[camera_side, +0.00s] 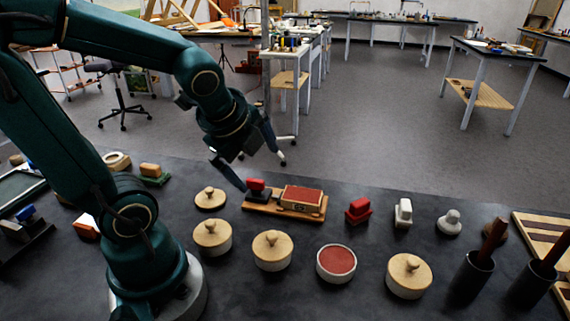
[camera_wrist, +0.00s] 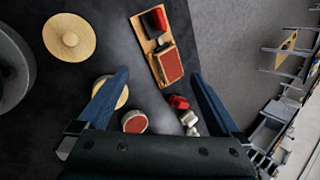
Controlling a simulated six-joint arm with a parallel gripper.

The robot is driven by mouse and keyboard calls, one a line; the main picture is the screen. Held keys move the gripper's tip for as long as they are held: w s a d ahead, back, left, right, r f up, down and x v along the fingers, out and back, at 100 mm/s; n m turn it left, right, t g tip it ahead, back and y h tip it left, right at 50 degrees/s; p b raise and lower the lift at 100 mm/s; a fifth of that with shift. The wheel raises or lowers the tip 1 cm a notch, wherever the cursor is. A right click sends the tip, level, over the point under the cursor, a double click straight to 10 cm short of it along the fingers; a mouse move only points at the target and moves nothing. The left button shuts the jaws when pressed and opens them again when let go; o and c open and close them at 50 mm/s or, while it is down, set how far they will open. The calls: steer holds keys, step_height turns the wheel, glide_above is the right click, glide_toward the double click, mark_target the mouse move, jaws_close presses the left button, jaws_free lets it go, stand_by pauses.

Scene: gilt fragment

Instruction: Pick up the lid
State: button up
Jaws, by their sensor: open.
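A loose round wooden lid (camera_side: 210,199) with a small knob lies flat on the dark table, left of the wooden stamp tray. Lidded pots (camera_side: 212,238), (camera_side: 272,250) and (camera_side: 408,276) stand nearer the camera. A white pot (camera_side: 336,263) with a red surface is uncovered. My gripper (camera_side: 258,173) is open and empty, above the back of the table near the tray and right of the lid. In the wrist view my gripper (camera_wrist: 160,76) has its fingers wide apart. A round wooden top (camera_wrist: 69,38) shows there at upper left; I cannot tell if it is the loose lid.
The stamp tray (camera_side: 285,212) holds a red-topped stamp and a red pad. A red stamp (camera_side: 358,211), a white stamp (camera_side: 403,213) and a white knobbed piece (camera_side: 449,222) stand to its right. Dark cups (camera_side: 470,278) with handles are at front right.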

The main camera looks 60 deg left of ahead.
mark_target(210, 191)
steer(key=s+a+f+m+g, duration=0.1)
steer(key=s+a+f, duration=0.1)
steer(key=a+f, duration=0.1)
steer(key=s+a+f+m+g, duration=0.1)
steer(key=a+f+g, duration=0.1)
steer(key=a, duration=0.3)
steer(key=s+a+f+m+g, duration=0.1)
steer(key=s+a+f+g, duration=0.1)
steer(key=a+f, duration=0.2)
steer(key=shift+s+m+y, duration=0.3)
steer(key=shift+s+m, duration=0.05)
steer(key=shift+m, duration=0.05)
steer(key=shift+x, duration=2.55)
steer(key=c, duration=1)
steer(key=shift+c, duration=0.2)
steer(key=shift+r, duration=0.15)
